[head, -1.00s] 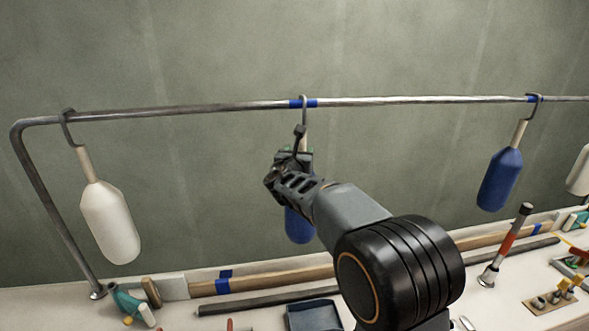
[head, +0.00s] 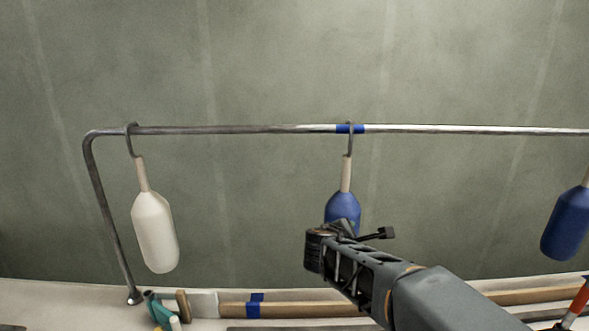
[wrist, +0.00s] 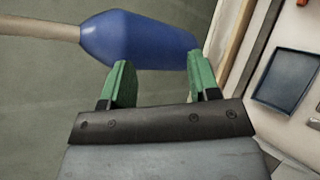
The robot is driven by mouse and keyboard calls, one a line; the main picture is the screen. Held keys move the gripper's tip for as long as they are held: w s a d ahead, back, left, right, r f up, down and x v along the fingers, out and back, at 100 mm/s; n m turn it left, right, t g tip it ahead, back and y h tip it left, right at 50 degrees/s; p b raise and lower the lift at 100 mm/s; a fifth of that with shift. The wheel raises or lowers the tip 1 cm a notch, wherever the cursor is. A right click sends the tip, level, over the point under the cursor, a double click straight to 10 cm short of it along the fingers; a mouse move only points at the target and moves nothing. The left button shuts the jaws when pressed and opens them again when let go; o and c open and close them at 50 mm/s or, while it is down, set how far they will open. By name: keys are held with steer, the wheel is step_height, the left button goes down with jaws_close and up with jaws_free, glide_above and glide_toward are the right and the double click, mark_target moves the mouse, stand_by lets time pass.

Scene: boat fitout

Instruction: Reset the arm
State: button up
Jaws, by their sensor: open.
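My gripper (wrist: 158,82) is open in the wrist view, its two green-padded fingers apart with nothing held between them. In the head view my arm's end overlaps the lower part of a blue fender (head: 342,208), and the fingertips are not clear there. That fender hangs by a hook from the rail at a blue tape band (head: 350,128). The same blue fender shows in the wrist view (wrist: 135,38), just beyond the fingertips; whether they touch it I cannot tell.
A metal rail (head: 230,130) runs across the view. A white fender (head: 155,230) hangs at left and another blue fender (head: 567,223) at right. Below are a bench with a wooden strip (head: 290,309), a teal tool (head: 160,310) and a dark tray (wrist: 286,75).

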steer(key=s+f+m+g+y, duration=0.3)
steer(key=s+f+m, duration=0.1)
steer(key=s+m, duration=0.5)
steer(key=s+d+f+m+g+y, duration=0.1)
steer(key=s+f+m+g+y, duration=0.2)
steer(key=s+m, duration=0.7)
steer(key=shift+s+d+f+y, duration=0.25)
steer(key=shift+s+f+y, duration=0.45)
steer(key=shift+s+f, duration=0.45)
steer(key=shift+s+r, duration=0.1)
